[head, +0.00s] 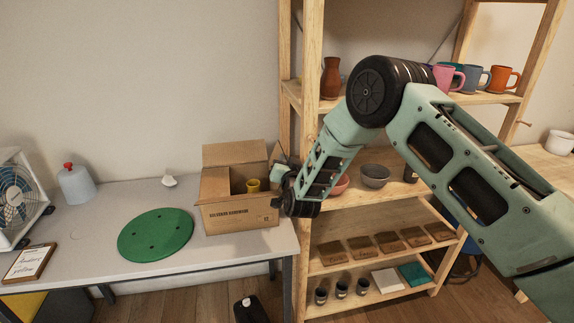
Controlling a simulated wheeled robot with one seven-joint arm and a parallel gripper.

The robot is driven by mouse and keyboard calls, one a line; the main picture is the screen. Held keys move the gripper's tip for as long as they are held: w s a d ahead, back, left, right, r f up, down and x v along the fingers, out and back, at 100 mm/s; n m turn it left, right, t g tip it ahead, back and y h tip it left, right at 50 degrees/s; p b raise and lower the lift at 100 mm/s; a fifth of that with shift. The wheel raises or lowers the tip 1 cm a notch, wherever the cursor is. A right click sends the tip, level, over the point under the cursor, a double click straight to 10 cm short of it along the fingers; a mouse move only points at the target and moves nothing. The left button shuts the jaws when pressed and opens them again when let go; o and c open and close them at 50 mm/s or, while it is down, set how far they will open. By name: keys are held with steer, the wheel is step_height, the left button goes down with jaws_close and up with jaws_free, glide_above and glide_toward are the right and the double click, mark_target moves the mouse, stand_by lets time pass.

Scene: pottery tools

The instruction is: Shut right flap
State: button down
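An open cardboard box (222,217) stands at the right end of the grey table. Its back flap (233,153) stands up. A piece of the right flap (274,155) shows at the box's right side, partly hidden behind my gripper. My gripper (279,174) is at the right side of the box, close to the right flap. I cannot tell whether it touches the flap, and its fingers are too small and dark to tell open from shut.
The grey table (90,240) also holds a green disc (155,234), a bottle with a red top (75,184), a fan (16,200) and a framed sign (28,262). A wooden shelf (312,50) with mugs and bowls stands right of the box, close to my arm.

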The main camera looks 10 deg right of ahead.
steer(key=shift+a, duration=0.1)
steer(key=c, duration=1.6)
jaws_free()
steer(key=shift+c, duration=0.2)
steer(key=s+b, duration=0.4)
steer(key=s, duration=1.3)
steer(key=shift+s, duration=0.25)
